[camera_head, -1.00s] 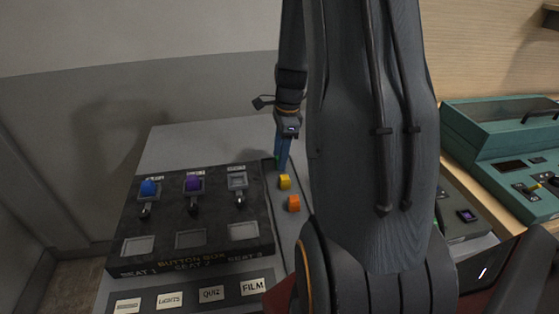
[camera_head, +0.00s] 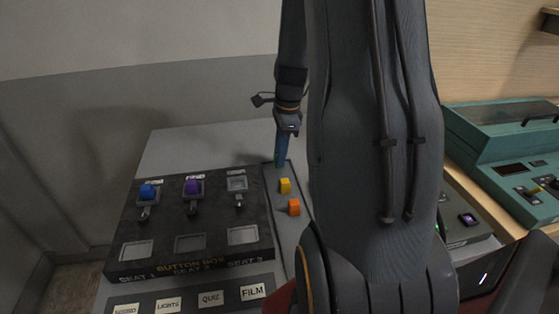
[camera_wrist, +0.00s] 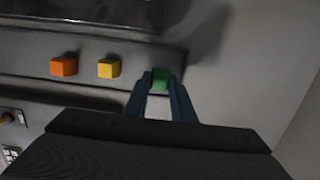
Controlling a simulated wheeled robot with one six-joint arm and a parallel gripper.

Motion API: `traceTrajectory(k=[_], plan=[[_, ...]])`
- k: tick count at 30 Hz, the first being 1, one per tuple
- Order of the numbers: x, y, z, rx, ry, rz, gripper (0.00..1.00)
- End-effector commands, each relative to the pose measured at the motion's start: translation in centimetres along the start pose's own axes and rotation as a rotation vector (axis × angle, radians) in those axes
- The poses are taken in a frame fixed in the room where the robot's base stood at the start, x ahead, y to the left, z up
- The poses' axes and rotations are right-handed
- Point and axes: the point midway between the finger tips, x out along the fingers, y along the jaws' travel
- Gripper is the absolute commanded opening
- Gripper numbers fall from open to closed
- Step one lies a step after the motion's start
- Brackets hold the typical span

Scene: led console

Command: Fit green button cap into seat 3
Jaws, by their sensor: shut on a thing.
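The green button cap (camera_wrist: 160,79) is between the fingertips of my gripper (camera_wrist: 161,84) in the wrist view, and the jaws are shut on it. In the head view my gripper (camera_head: 281,160) points down at the far end of the strip right of the button box; the cap is hardly visible there. I cannot tell whether the cap touches the strip.
A yellow cap (camera_head: 285,185) and an orange cap (camera_head: 293,207) stand on the strip (camera_head: 272,204) right of the box, also in the wrist view. Labelled keys (camera_head: 210,299) lie in front. A teal console (camera_head: 500,150) stands at the right. My arm hides the middle.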

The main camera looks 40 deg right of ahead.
Motion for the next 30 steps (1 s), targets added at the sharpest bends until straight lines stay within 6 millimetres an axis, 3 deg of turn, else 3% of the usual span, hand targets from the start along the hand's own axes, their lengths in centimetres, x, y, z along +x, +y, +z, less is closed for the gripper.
traceTrajectory(k=[9, 17, 20, 30], plan=[[-5.6, -0.1, 0.7, 0.000, 0.000, -0.004, 0.01], [-8.2, 0.5, 2.1, -0.104, 0.005, 0.012, 0.01], [-8.7, 1.4, 3.9, -0.268, 0.011, 0.031, 0.01], [-10.0, 6.5, 11.3, -1.088, 0.016, 0.129, 0.01]])
